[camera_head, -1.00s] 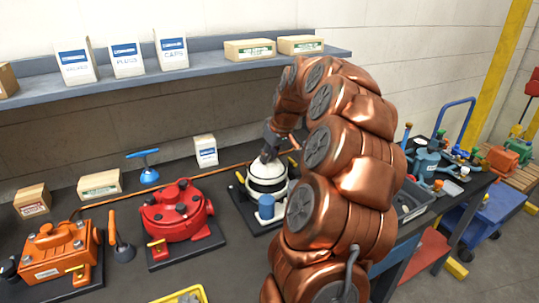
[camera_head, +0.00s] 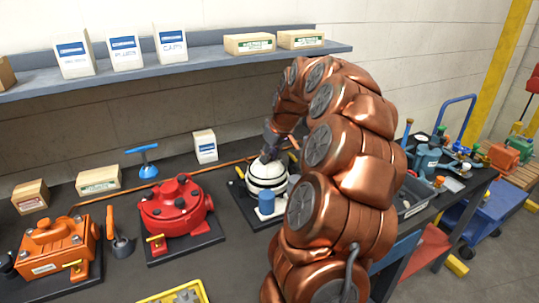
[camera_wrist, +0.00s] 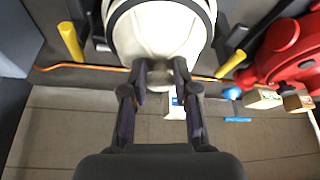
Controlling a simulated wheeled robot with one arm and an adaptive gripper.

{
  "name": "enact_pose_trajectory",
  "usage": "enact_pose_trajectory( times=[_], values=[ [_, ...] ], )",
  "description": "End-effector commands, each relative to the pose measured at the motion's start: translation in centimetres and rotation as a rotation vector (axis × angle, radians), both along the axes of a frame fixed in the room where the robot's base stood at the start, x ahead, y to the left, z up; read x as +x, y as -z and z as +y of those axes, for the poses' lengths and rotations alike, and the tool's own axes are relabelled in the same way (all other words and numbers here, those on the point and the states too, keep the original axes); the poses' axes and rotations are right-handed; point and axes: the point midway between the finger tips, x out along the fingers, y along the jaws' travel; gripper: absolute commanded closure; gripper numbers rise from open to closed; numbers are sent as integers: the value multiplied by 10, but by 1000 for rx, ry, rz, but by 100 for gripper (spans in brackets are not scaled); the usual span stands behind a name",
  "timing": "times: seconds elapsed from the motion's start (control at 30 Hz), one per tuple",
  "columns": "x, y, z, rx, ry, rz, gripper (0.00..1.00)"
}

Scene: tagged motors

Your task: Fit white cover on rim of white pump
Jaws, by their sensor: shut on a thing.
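The white pump (camera_head: 277,189) stands on a dark base plate on the bench, with a blue cylinder (camera_head: 266,204) at its front. The white cover (camera_head: 262,170), a pale dome, is on top of the pump, close to its rim. In the wrist view the cover (camera_wrist: 158,38) fills the upper middle, with a dark ring around it. My gripper (camera_wrist: 161,72) is shut on the knob at the cover's near edge; in the head view my gripper (camera_head: 271,148) is above the cover. My arm hides the pump's right side. I cannot tell whether the cover touches the rim all round.
A red pump (camera_head: 176,208) and an orange unit (camera_head: 55,245) stand left on the bench. A small white box (camera_head: 205,147) stands behind. A grey bin (camera_head: 411,207) is right of my arm. A shelf (camera_head: 215,66) with boxes runs above.

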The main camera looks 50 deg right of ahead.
Motion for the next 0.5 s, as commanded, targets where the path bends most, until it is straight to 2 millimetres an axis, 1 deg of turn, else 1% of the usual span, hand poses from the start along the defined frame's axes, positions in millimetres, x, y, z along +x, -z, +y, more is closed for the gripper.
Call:
enact_pose_trajectory(
  times=[0.5],
  values=[
    [0, 11, 0, -1, 0, -1, 100]
  ],
)
